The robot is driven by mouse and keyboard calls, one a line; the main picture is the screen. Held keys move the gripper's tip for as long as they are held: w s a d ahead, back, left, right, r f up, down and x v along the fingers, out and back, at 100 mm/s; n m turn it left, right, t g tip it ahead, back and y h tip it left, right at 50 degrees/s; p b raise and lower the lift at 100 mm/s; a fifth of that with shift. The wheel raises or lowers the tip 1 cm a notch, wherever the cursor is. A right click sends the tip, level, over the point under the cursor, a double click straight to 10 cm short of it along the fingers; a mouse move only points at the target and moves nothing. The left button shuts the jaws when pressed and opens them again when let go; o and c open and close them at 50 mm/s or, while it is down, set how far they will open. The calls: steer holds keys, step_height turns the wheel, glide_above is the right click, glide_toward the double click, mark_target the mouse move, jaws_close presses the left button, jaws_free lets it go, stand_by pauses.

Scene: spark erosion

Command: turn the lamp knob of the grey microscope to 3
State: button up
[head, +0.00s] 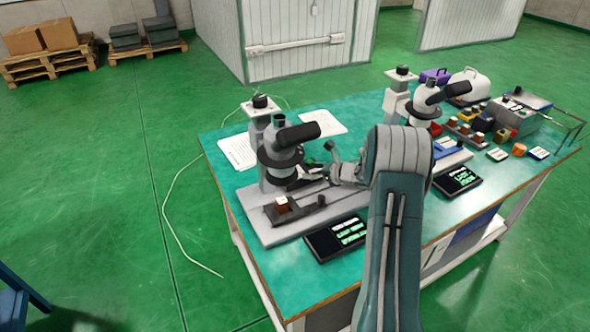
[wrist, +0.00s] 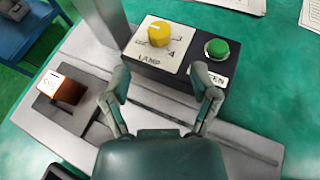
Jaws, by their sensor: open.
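The grey microscope (head: 281,152) stands at the left of the teal bench, on a grey base plate. In the wrist view its dark control box carries a yellow lamp knob (wrist: 159,34) on a white dial plate marked LAMP (wrist: 150,58). The numbers around the knob are mostly too small to read, and I cannot tell its setting. A green button (wrist: 217,48) sits to the right of the knob. My gripper (wrist: 166,88) is open and empty, its fingertips short of the control box, below the knob and button. In the head view my gripper (head: 325,170) is beside the microscope's column.
A copper-coloured block (wrist: 70,92) sits on a dark holder on the base plate. A black display panel (head: 338,239) lies in front. A second, white microscope (head: 425,103) stands to the right, near trays of small parts. Paper sheets (head: 238,152) lie on the bench.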

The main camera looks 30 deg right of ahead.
steer(key=x, duration=0.7)
steer(key=shift+w+a, duration=0.1)
steer(key=shift+w, duration=0.2)
jaws_close()
